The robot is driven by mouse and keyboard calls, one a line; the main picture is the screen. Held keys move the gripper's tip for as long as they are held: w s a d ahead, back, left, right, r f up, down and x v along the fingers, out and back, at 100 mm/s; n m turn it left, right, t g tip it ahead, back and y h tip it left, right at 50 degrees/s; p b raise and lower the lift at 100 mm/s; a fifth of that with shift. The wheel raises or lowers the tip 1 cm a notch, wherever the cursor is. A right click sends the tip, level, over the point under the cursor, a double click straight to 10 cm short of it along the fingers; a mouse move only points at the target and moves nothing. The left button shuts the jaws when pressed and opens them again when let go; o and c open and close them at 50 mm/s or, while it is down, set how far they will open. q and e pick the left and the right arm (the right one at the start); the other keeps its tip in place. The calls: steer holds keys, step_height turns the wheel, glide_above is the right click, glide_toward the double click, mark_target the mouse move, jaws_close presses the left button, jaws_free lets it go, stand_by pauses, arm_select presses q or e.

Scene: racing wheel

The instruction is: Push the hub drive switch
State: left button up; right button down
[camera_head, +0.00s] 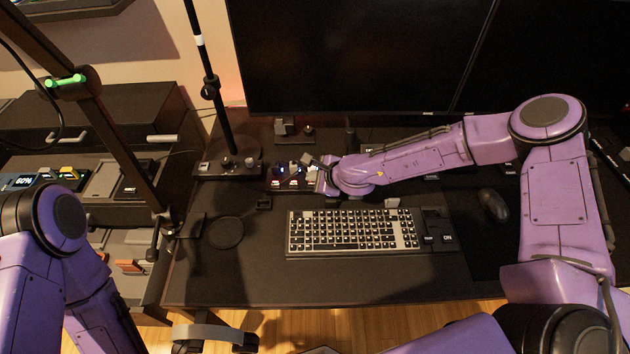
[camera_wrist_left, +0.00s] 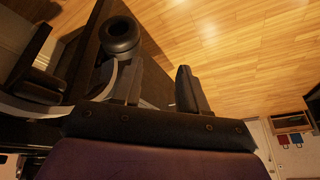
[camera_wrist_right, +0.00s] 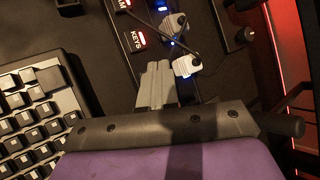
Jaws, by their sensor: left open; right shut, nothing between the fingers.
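The dark hub (camera_head: 285,187) lies on the desk behind the keyboard. It carries small pale switches with blue lights and red labels. In the right wrist view one white switch (camera_wrist_right: 186,65) sits just past my fingertips and another (camera_wrist_right: 172,24) stands farther off. A red label there reads KEYS (camera_wrist_right: 137,39); I cannot read which switch is marked drive. My right gripper (camera_wrist_right: 157,68) is shut and empty, its tips over the hub beside the nearer switch; contact is unclear. My left gripper (camera_wrist_left: 158,78) is open and empty, away from the hub.
The keyboard (camera_head: 350,231) lies in front of the hub, with a mouse (camera_head: 493,205) to its right. A dark stand (camera_head: 228,166) rises left of the hub. Monitors (camera_head: 350,60) fill the back. A round dark pad (camera_head: 226,232) lies on the left of the desk.

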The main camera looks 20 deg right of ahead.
step_height(320, 180, up, 6)
steer(key=p, duration=0.5)
stand_by(0.5)
